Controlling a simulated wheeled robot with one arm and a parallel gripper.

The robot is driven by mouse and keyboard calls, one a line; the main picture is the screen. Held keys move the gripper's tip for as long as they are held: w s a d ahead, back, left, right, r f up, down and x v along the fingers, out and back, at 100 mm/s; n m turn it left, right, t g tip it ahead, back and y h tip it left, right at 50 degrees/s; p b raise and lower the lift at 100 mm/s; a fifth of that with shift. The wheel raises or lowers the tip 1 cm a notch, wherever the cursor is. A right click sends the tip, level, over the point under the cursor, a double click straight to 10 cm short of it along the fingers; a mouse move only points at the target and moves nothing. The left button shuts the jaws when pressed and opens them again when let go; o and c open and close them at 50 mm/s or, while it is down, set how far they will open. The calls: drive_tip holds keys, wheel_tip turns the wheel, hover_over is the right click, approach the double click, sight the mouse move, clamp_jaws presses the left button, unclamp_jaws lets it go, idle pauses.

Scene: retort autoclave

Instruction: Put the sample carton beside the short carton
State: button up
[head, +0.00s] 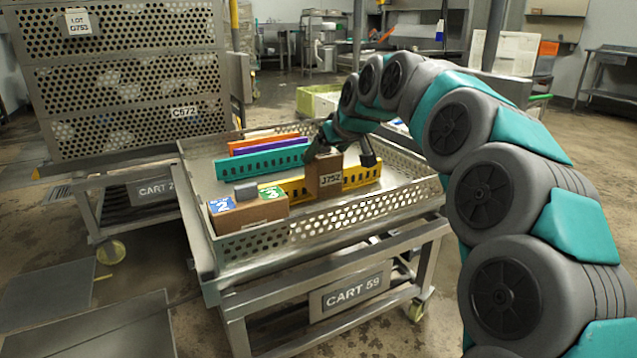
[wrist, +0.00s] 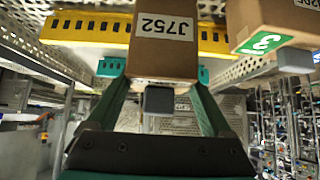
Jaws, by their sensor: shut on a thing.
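A brown carton labelled J752 (head: 324,178), which I take to be the sample carton, is upright between the fingers of my gripper (head: 335,140). It also fills the top middle of the wrist view (wrist: 165,42). My gripper (wrist: 160,80) is shut on it from above. A wider, lower brown carton (head: 252,212), likely the short carton, stands to its left at the tray's front left corner. It bears blue "2" and green "3" labels, and shows at the top right of the wrist view (wrist: 268,18). A gap separates the cartons. I cannot tell if J752 touches the tray floor.
Both cartons are within the perforated tray (head: 345,212) of CART 59. A yellow slotted strip (head: 362,176) runs behind them, with teal (head: 262,163), purple and orange strips farther back. A small grey block (head: 246,191) sits on the lower carton. A tall perforated cage (head: 120,85) stands left.

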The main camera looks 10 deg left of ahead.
sight(324, 180)
wheel_tip(324, 180, down, 7)
drive_tip(key=shift+r+b, duration=0.15)
drive_tip(key=shift+b, duration=0.2)
drive_tip(key=o, duration=1.2)
